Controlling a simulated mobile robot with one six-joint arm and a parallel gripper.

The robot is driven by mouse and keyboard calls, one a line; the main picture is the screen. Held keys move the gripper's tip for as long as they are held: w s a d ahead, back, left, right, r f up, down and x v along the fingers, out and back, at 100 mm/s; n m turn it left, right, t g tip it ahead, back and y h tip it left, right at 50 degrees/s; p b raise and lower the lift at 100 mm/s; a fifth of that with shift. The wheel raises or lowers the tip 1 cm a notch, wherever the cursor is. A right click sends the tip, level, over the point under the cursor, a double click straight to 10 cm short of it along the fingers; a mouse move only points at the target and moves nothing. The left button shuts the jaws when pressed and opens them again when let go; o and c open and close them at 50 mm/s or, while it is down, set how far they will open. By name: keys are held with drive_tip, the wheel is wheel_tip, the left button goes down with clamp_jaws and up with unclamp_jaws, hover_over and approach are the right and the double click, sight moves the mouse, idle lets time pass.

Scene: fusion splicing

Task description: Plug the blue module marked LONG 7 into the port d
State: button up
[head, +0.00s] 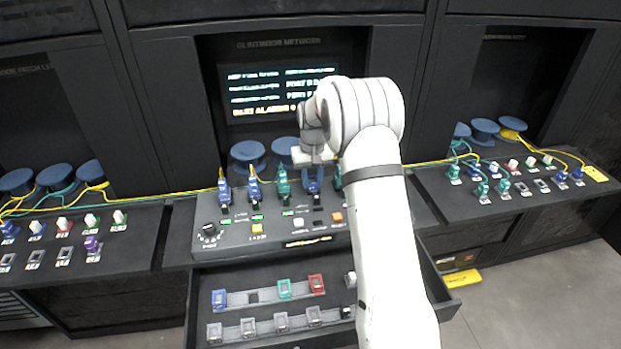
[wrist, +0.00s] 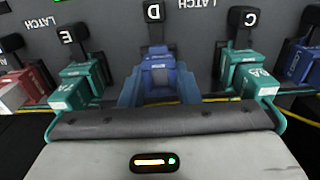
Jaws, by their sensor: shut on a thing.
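A blue module (wrist: 160,75) is between my gripper's blue fingers (wrist: 159,88), in the middle of the wrist view. Its marking is too small to read. It lines up with the black latch marked D (wrist: 154,14), and its far end meets the area of port d. I cannot tell whether it is fully seated. In the head view my gripper (head: 313,182) is low over the console (head: 205,240), shut on the module, between two teal modules. The port opening itself is hidden.
Teal modules stand close on both sides, at latch C (wrist: 250,75) and latch E (wrist: 82,80). Two blue modules (head: 224,192) stand farther left on the console. An open drawer (head: 195,305) below holds several modules. Side benches carry more modules and yellow cables.

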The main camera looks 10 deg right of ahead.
drive_tip(key=o, duration=0.9)
wheel_tip(320, 180, up, 7)
drive_tip(key=shift+f+b, duration=0.1)
drive_tip(key=shift+b, duration=0.55)
drive_tip(key=shift+s+r, duration=0.15)
drive_tip(key=shift+r, duration=0.55)
drive_tip(key=s+r+t, duration=0.1)
drive_tip(key=s+r, duration=0.4)
drive_tip(key=s, duration=0.4)
drive_tip(key=s+r+t, duration=0.1)
drive_tip(key=s+r, duration=0.4)
drive_tip(key=s, duration=0.4)
drive_tip(key=s+f, duration=0.1)
drive_tip(key=s, duration=0.9)
drive_tip(key=s+f+t, duration=0.1)
drive_tip(key=s+f, duration=0.1)
drive_tip(key=s, duration=0.8)
drive_tip(key=shift+a+f, duration=0.2)
drive_tip(key=shift+f, duration=0.1)
